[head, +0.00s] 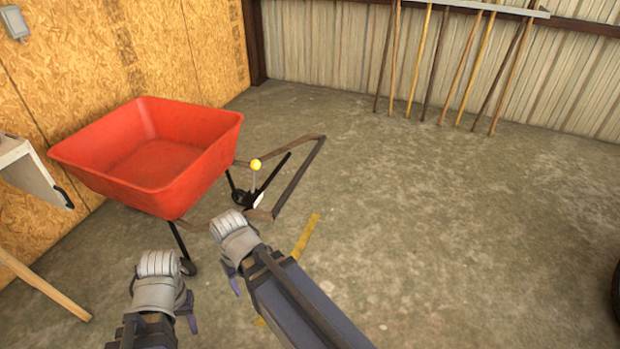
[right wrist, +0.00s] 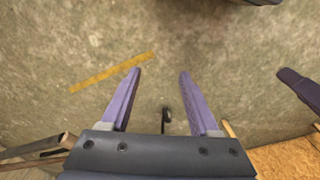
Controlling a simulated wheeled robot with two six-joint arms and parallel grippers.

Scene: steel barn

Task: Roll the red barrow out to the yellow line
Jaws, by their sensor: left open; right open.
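The red barrow (head: 150,160) stands upright at the left of the head view, beside the wooden wall. Its brown handle frame (head: 300,172) reaches out to the right. My left gripper (head: 175,310) is open, nearer and further left, apart from the barrow.
Several long-handled tools (head: 460,65) lean on a rail at the back metal wall. A pale box-like piece (head: 25,172) and a wooden pole (head: 40,283) are at the left edge. A dark round thing (head: 616,290) shows at the right edge. The concrete floor (head: 450,220) between is clear.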

